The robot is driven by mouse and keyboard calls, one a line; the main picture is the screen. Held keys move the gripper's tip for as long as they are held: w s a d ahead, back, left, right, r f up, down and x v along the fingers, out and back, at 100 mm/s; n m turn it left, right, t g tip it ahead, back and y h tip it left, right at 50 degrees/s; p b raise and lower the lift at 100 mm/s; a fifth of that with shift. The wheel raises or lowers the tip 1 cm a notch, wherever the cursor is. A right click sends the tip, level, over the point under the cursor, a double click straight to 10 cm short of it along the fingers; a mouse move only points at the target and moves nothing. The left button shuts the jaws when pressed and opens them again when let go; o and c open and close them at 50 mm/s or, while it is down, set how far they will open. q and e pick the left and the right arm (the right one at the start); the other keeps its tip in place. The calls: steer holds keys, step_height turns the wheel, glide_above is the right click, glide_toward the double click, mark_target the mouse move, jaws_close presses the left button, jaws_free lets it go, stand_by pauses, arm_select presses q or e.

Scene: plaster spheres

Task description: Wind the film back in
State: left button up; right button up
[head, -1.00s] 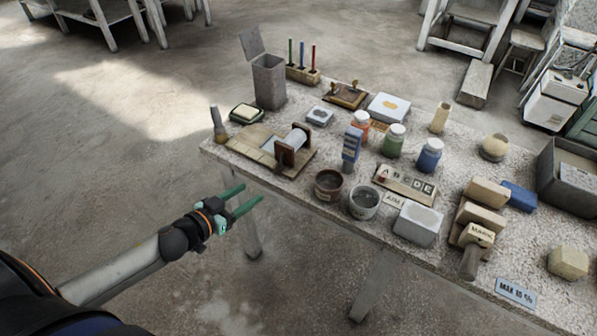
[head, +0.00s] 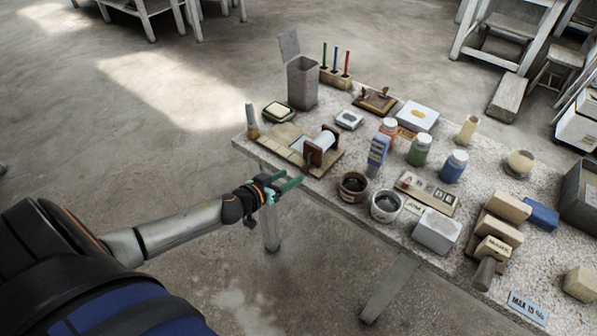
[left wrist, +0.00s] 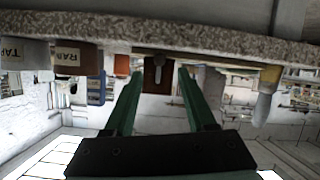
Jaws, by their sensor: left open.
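A winder with a white roll (head: 324,140) between dark brown wooden uprights (head: 310,154) stands on a light wooden board near the table's left front edge. A pale flat strip (head: 284,136), perhaps the film, lies on the board left of the roll. My left gripper (head: 293,181) is open and empty, just off the front edge and in front of the winder. In the left wrist view, which is upside down, a brown upright with a metal piece (left wrist: 157,72) shows between its fingers, apart from them. My right gripper is not seen.
A brush (head: 252,122) stands at the table's left corner, with a grey bin (head: 302,84) behind. The table edge (head: 345,212) lies close to my gripper; the floor in front is clear.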

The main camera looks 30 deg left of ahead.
mark_target(303, 170)
arm_select(q)
steer(key=shift+x, duration=2.6)
jaws_close()
